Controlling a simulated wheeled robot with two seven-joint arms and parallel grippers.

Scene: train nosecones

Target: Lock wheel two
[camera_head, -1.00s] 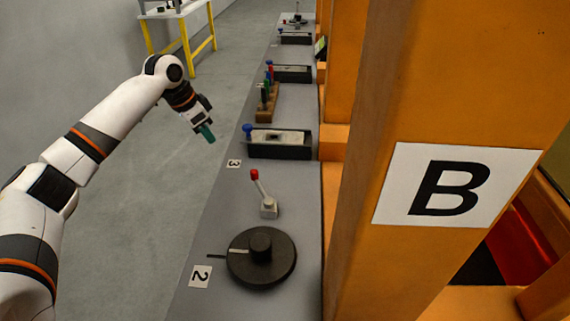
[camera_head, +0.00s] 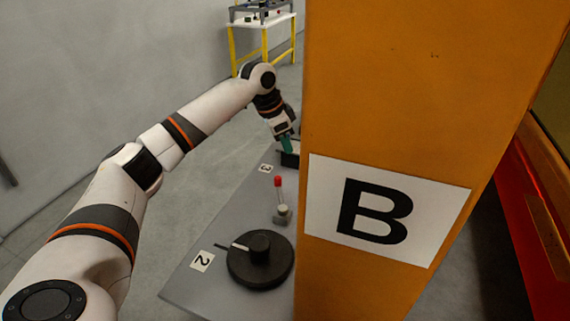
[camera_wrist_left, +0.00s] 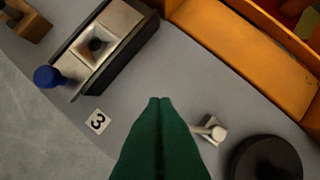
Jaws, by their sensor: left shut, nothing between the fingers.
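Wheel two is a black round wheel (camera_head: 261,262) with a raised knob, beside the "2" label (camera_head: 202,260) on the grey bench. A white mark on it points left, near a dark line on the bench. Just behind it stands a lever with a red tip (camera_head: 278,184) on a small pale base (camera_head: 283,215). In the left wrist view the wheel (camera_wrist_left: 265,160) is cut off at lower right, with the lever (camera_wrist_left: 212,130) beside it. My left gripper (camera_head: 288,146), with green fingers, is shut and empty above the bench, beyond the lever. It also shows in the wrist view (camera_wrist_left: 160,100).
An orange pillar with a "B" sign (camera_head: 385,212) hides the bench's right side. A black-sided box (camera_wrist_left: 100,45) with a blue knob (camera_wrist_left: 46,77) lies near the "3" label (camera_wrist_left: 97,121). A yellow-legged table (camera_head: 264,30) stands at the back. The floor left of the bench is clear.

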